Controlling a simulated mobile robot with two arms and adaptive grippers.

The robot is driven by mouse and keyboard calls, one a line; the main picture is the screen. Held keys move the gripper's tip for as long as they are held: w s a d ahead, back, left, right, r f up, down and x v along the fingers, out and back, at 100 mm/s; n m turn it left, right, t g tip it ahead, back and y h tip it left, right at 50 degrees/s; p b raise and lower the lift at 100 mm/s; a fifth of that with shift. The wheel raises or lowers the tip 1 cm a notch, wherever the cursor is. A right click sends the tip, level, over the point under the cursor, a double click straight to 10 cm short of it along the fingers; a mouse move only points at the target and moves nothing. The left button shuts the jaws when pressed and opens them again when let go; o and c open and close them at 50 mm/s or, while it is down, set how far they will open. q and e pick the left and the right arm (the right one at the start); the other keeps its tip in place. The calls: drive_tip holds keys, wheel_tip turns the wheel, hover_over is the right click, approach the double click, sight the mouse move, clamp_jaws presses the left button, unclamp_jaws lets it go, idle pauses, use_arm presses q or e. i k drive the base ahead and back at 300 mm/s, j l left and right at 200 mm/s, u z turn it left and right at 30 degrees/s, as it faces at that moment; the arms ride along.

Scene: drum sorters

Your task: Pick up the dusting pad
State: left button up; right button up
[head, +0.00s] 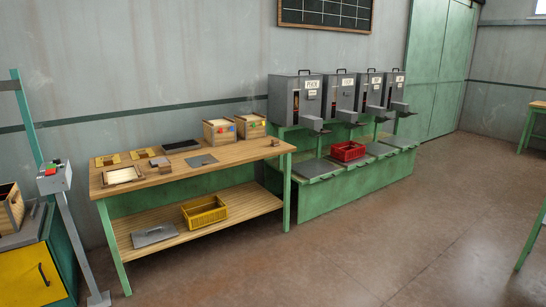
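The dusting pad cannot be made out with certainty from this distance. Small brown blocks (160,162) sit on the wooden workbench (225,167), right of a shallow wooden tray with a pale inside (123,175). Another small brown piece (275,142) lies near the bench's right end. Either could be the pad; the view is too small to tell. Neither of my grippers is in view.
The bench also holds wooden boxes with coloured marks (219,132), a dark mat (181,146) and a grey plate (201,161). A yellow crate (204,212) sits on its lower shelf. Grey machines (296,99) stand right. A control post (75,235) stands left. Floor in front is clear.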

sight(274, 142)
drive_tip(key=i+z, duration=0.4)
drive_tip(key=i, duration=1.85)
drive_tip(key=i+l+u, duration=0.15)
drive_tip(key=i+u, duration=0.2)
drive_tip(key=i, duration=0.3)
drive_tip(key=i+l+u, duration=0.35)
drive_tip(key=i, duration=0.3)
drive_tip(key=i+l+u, duration=0.35)
drive_tip(key=i+l, duration=0.2)
